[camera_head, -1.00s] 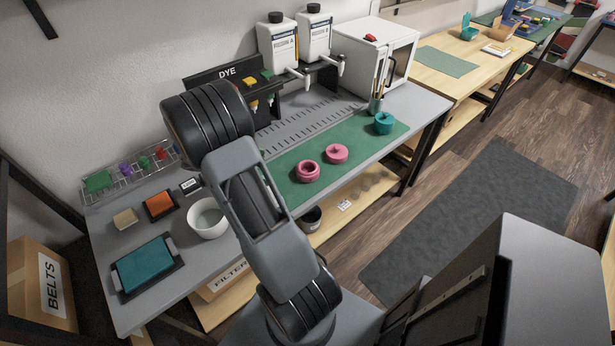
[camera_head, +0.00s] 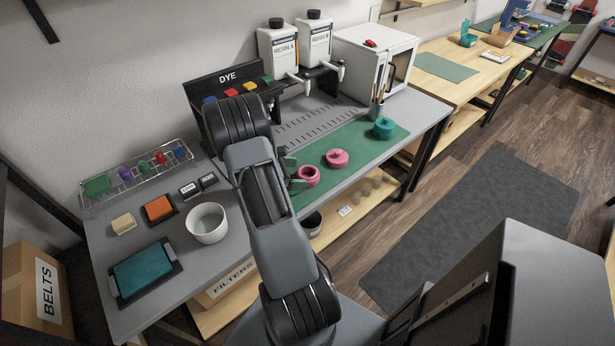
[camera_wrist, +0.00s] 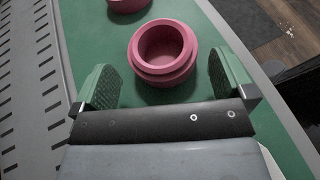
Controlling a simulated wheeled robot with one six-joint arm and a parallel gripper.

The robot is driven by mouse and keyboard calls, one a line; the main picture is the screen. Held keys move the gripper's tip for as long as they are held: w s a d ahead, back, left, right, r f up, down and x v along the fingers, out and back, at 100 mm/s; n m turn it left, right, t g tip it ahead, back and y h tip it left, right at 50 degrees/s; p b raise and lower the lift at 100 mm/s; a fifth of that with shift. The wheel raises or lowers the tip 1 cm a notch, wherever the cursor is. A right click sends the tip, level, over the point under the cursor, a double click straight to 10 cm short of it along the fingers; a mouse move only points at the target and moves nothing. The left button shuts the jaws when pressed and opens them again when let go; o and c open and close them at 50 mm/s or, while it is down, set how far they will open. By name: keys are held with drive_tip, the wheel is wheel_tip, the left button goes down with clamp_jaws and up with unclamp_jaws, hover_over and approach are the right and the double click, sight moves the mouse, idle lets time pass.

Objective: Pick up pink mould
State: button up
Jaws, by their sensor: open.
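A pink mould (camera_head: 312,182), round and hollow with an open top, stands on the green mat (camera_head: 352,136). It also shows in the wrist view (camera_wrist: 165,71), just ahead of my gripper (camera_wrist: 163,82). My gripper is open and empty. Its two green padded fingers stand on either side of the mould's near edge, with gaps on both sides. A second pink piece (camera_head: 337,158), with a small raised middle, sits farther along the mat. Its edge shows at the top of the wrist view (camera_wrist: 128,4). In the head view my arm hides part of the gripper.
A teal lidded piece (camera_head: 384,128) and a brush pot (camera_head: 376,110) stand at the mat's far end. A white bowl (camera_head: 207,226) is left of my arm. The dye rack (camera_head: 228,80) and resin bottles (camera_head: 279,52) stand behind. The bench's front edge is close to the mould.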

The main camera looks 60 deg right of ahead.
sight(314, 173)
drive_tip(key=shift+x, duration=2.35)
drive_tip(key=shift+s+r, duration=0.1)
drive_tip(key=c, duration=0.8)
